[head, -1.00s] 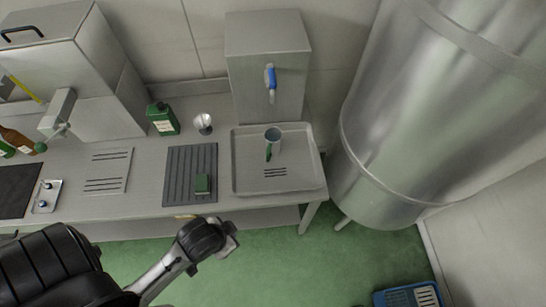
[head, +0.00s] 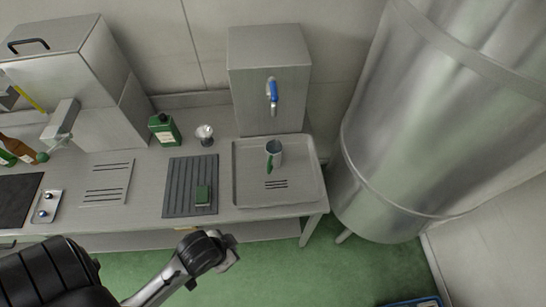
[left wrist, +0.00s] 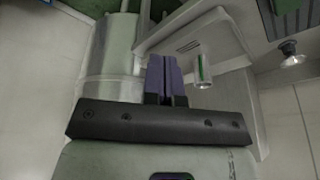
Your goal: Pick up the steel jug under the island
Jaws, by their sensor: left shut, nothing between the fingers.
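A steel jug (head: 275,147) with a green handle stands upright in a shallow steel tray (head: 245,193) on the counter top, in front of and below a blue-levered tap (head: 272,90). In the left wrist view the jug (left wrist: 203,72) is right of the fingers and apart from them. My left gripper (head: 232,252) is in front of the counter's front edge, left of and nearer than the jug. Its fingers, seen in the left wrist view (left wrist: 164,78), are shut and empty. My right gripper is in neither view.
A big steel tank (head: 400,150) stands close on the right.

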